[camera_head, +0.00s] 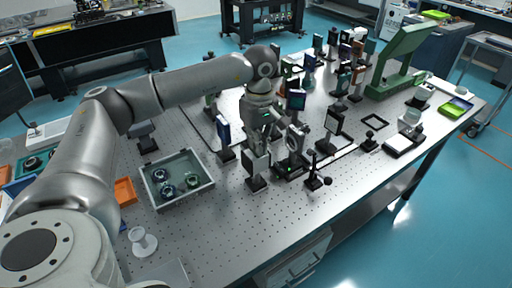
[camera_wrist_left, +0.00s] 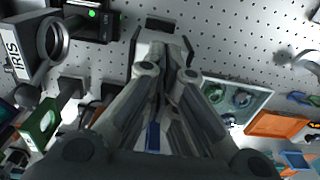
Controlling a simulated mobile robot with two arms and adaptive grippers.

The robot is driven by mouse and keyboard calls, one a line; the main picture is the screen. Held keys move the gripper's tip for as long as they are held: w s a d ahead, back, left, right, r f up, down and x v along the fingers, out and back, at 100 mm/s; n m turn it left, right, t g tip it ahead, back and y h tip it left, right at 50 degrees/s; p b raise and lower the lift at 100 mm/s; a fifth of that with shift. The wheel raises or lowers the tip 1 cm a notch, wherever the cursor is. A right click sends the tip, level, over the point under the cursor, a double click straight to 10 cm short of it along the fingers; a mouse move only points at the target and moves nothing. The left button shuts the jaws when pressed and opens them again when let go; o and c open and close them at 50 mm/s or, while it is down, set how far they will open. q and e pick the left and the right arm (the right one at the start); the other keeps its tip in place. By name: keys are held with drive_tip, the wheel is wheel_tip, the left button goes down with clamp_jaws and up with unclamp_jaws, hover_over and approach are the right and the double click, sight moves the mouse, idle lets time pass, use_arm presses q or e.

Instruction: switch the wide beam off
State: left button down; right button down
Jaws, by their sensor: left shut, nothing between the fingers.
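A small black box with a lit green light (camera_head: 289,169) sits at the foot of a ring-shaped mount, near the table's front middle. In the left wrist view the black box (camera_wrist_left: 88,22) is at the top left, its green light on. I cannot tell for sure that it belongs to the wide beam. My left gripper (camera_head: 268,143) points down among the optics, behind and left of the box. In the left wrist view my left gripper (camera_wrist_left: 168,52) is shut and empty, to the right of the box. My right gripper is not in view.
A mount labelled IRIS (camera_wrist_left: 18,55) stands beside the black box. A pale plate on a post (camera_head: 256,163) and a black post with a side knob (camera_head: 316,178) stand close by. A grey tray (camera_head: 180,203) with round parts lies left. The perforated tabletop in front is clear.

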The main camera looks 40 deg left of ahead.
use_arm(q)
drive_tip(key=shift+r+p, duration=1.65)
drive_tip(key=shift+r, duration=1.4)
drive_tip(key=shift+f, duration=0.1)
